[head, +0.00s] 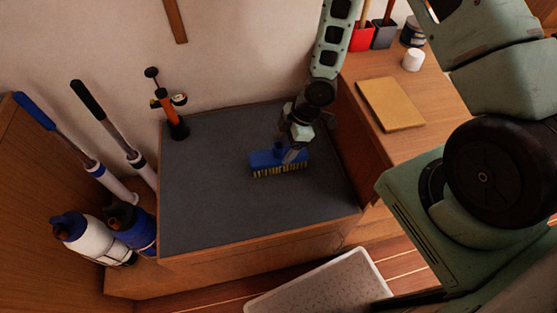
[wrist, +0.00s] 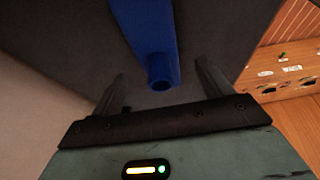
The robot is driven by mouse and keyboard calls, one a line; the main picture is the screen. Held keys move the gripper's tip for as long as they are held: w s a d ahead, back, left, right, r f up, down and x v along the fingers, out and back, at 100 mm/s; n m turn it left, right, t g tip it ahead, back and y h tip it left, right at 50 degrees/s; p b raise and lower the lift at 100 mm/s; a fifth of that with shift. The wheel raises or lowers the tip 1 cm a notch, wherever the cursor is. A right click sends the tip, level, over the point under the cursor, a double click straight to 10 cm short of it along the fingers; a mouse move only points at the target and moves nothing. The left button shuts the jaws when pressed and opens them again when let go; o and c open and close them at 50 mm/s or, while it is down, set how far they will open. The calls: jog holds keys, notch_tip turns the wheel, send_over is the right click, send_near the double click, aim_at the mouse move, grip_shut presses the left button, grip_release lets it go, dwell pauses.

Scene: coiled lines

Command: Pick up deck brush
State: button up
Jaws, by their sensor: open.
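The deck brush (head: 264,160) has a blue head with pale yellowish bristles and lies on the dark grey top of a wooden bench. My gripper (head: 294,152) is right above the brush in the head view and covers part of it. In the wrist view the blue brush (wrist: 150,35) runs up from between the fingers, with a round hollow socket at its near end. My gripper (wrist: 160,88) is open, with one finger on each side of the socket and a gap to each. Whether the fingertips reach down to the brush's height is hard to tell.
An orange hand pump (head: 166,104) stands at the bench's back left corner. Several bottles and pumps (head: 90,238) stand to its left. A wooden counter (head: 440,100) with a tan board (head: 391,104) is on the right. The grey top (head: 210,210) is otherwise clear.

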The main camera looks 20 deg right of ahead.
aim_at(276, 154)
jog(key=shift+p+x, duration=0.3)
jog(key=shift+x, duration=2.5)
jog(key=shift+w, duration=0.1)
jog(key=c, duration=1.3)
jog(key=shift+r, duration=0.1)
notch_tip(276, 154, up, 10)
jog(key=shift+f, duration=0.1)
jog(key=o, duration=0.6)
jog(key=shift+c, duration=1.4)
